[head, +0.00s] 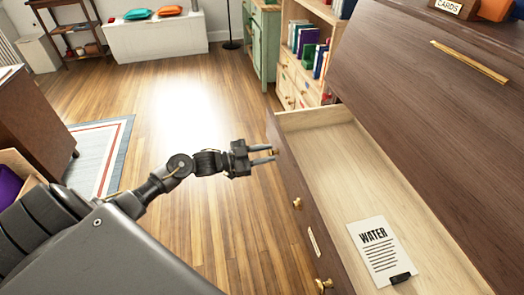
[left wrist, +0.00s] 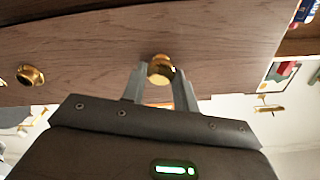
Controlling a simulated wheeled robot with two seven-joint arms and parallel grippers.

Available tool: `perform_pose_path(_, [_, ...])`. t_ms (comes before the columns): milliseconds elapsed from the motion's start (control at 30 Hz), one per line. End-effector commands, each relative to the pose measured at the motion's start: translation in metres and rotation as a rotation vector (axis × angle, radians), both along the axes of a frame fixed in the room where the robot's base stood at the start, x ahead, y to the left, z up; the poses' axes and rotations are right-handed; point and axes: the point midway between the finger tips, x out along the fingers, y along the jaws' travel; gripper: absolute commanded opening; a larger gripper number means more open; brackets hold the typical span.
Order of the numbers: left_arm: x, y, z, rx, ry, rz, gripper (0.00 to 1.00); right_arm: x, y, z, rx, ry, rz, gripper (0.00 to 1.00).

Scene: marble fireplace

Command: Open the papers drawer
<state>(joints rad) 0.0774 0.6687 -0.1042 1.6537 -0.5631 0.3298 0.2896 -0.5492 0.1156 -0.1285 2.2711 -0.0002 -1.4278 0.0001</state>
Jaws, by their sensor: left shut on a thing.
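A dark wood drawer (head: 345,185) with a pale inside is pulled well out of the dark cabinet at the right of the head view. A white sheet headed WATER (head: 376,248) lies in it with a small black object (head: 400,278) at its lower edge. My left gripper (head: 268,154) is at the far end of the drawer front, shut on a brass knob. In the left wrist view the knob (left wrist: 160,69) sits between the two fingers. A pale label (head: 313,241) on the front is too slanted to read. My right gripper is out of view.
Two more brass knobs (head: 297,203) are on the near part of the front. The closed drawer above has a brass strip (head: 470,62). A bookcase (head: 312,50) stands beyond the drawer. The wood floor (head: 190,115) left of it is clear.

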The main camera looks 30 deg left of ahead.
Motion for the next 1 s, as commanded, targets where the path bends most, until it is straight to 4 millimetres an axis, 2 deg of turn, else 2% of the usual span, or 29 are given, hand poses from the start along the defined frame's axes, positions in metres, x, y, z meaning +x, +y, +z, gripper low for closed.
perform_pose_path(333, [0.000,0.000,0.001,-0.001,-0.003,-0.001,0.00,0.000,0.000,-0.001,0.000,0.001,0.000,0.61])
perform_pose_path(367, [0.000,0.000,0.001,-0.001,-0.003,-0.001,0.31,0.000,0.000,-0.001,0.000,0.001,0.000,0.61])
perform_pose_path(533, [0.000,0.000,0.001,-0.001,-0.002,-0.001,0.51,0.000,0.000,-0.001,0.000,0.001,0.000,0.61])
perform_pose_path(833, [-0.002,0.002,0.000,0.000,0.000,0.001,0.51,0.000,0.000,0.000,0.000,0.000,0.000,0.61])
perform_pose_path(1000, [-0.017,0.017,-0.001,0.002,0.002,0.001,0.51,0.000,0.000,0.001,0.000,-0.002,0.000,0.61])
